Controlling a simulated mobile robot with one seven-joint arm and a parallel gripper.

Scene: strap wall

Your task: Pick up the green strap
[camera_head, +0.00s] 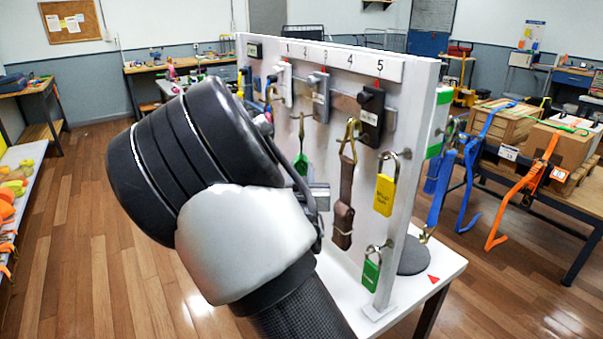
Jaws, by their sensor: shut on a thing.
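The green strap (301,164) hangs on the white strap wall, with a brass-coloured hook at its top. Only a small piece of green shows beside my arm; the rest is hidden. My gripper (312,190) is at the wall at the strap, mostly hidden behind my large black and silver wrist. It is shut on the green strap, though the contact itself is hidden.
To the right on the wall are a brown strap (343,210), a yellow padlock (385,192) and a green padlock (371,272). Blue and orange straps (525,205) hang by boxes on the right table. Wooden floor (90,250) is clear at left.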

